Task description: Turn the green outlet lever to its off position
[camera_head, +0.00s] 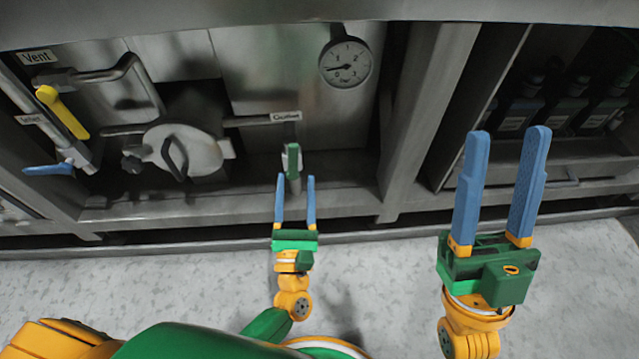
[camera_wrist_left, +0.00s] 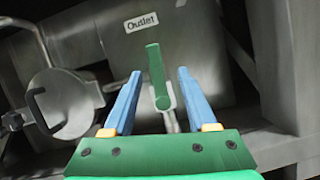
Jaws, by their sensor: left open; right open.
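The green outlet lever (camera_head: 292,161) hangs on a vertical pipe below the "Outlet" label (camera_head: 285,116). In the left wrist view the lever (camera_wrist_left: 157,76) stands roughly along the pipe, between my finger lines. My left gripper (camera_head: 295,180) is open, with its blue fingertips just below the lever in the head view. In the left wrist view its fingers (camera_wrist_left: 160,73) appear on either side of the lever; whether they touch it or how far away it is, I cannot tell. My right gripper (camera_head: 507,132) is open and empty, off to the right, in front of the dark shelf.
A yellow lever (camera_head: 62,112) and a blue lever (camera_head: 48,170) are on pipes at the left. A round hatch (camera_head: 190,150) lies left of the outlet. A pressure gauge (camera_head: 346,62) is above. A metal post (camera_head: 425,110) stands between outlet and shelf with bottles (camera_head: 565,105).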

